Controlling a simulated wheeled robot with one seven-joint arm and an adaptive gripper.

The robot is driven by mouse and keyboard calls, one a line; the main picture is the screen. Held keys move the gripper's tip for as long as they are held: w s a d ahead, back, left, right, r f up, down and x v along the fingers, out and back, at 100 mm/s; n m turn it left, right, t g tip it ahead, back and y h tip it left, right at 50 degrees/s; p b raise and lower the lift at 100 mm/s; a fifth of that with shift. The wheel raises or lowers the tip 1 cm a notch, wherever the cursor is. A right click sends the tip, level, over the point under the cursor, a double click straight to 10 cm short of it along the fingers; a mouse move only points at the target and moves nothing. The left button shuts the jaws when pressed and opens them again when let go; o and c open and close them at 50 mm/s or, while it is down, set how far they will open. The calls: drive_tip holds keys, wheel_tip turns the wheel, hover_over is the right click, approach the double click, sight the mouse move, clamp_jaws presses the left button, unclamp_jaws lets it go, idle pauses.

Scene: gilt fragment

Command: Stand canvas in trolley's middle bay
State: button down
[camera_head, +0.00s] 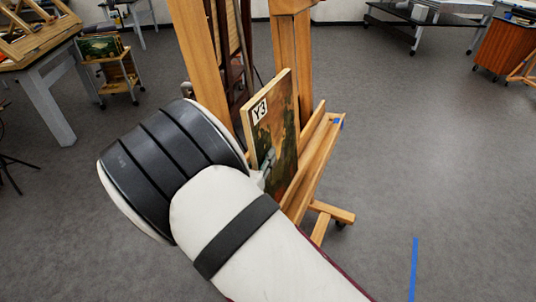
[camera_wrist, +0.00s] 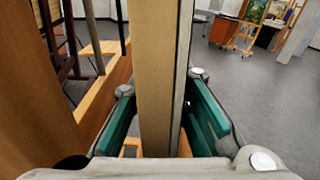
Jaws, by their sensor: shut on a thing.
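The canvas (camera_head: 281,140), a painted panel with a "Y3" label at its upper left corner, stands upright at the wooden easel (camera_head: 292,55), by its ledge. Whether its bottom edge rests on the ledge is hard to tell. My gripper (camera_head: 264,172) is at its near side edge, partly hidden by my arm. In the wrist view my gripper (camera_wrist: 165,118) has teal pads on both sides of the canvas's edge (camera_wrist: 158,60), shut on it. A small wooden trolley (camera_head: 121,84) on wheels stands at the back left with pictures in it; its bays are too small to make out.
A table (camera_head: 48,75) with wooden frames on it stands at the left, beside the trolley. A dark tripod foot shows at the left edge. A blue floor tape strip (camera_head: 413,268) lies at the right. The grey floor (camera_head: 430,150) at the right is open.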

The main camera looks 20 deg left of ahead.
drive_tip(key=shift+f, duration=0.1)
drive_tip(key=c, duration=1.4)
unclamp_jaws()
drive_tip(key=shift+c, duration=0.2)
drive_tip(key=s+a, duration=0.1)
drive_tip(key=s, duration=1.1)
